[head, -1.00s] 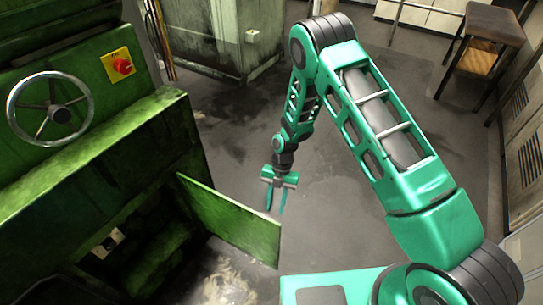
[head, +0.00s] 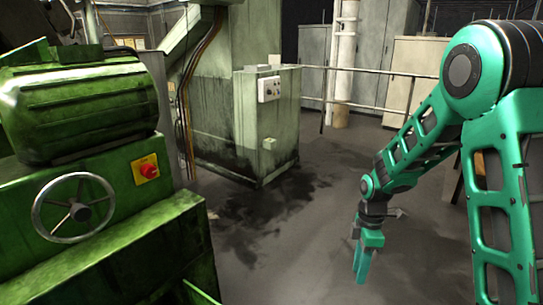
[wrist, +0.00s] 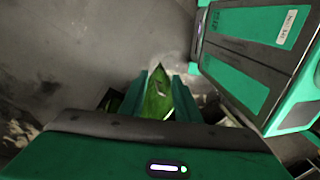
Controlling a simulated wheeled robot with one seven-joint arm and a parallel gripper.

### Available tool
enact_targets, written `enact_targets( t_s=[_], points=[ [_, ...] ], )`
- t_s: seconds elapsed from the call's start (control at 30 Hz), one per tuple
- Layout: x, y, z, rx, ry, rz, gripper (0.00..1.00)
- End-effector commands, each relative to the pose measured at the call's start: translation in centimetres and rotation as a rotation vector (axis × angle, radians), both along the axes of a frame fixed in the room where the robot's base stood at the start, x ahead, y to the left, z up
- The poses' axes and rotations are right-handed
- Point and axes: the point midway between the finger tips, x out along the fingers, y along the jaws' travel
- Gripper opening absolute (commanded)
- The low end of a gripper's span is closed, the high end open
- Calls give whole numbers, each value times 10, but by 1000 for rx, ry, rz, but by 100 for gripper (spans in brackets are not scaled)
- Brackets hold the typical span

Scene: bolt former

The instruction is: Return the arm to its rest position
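My teal arm reaches in from the right side of the head view, bends at its elbow and hangs down. My gripper (head: 364,262) points down over bare floor, to the right of the green machine (head: 100,190). In the wrist view its two teal fingers (wrist: 161,98) stand apart, and nothing is held between them. A green panel (wrist: 156,103) shows beyond the gap, clear of the fingers. My own base fills the right of the wrist view.
The green machine carries a handwheel (head: 75,208) and a red knob on a yellow plate (head: 147,169). A pale green cabinet (head: 265,125) stands behind. A railing (head: 409,95) crosses the back. The grey floor (head: 300,235) between machine and arm is clear.

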Motion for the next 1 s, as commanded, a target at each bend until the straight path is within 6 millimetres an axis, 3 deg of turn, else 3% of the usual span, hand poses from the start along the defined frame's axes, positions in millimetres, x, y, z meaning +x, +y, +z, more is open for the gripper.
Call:
enact_targets(
  t_s=[0.03, 0.2, 0.5, 0.73, 1.0],
  points=[
    [-8, -14, 18, -17, -10, -92, 29],
    [-40, -56, 64, -77, -25, -413, 29],
    [-117, -113, 127, -152, -43, -989, 29],
    [-187, -141, 157, -185, -48, -1439, 29],
    [-257, -153, 170, -197, -35, -1871, 29]
  ],
)
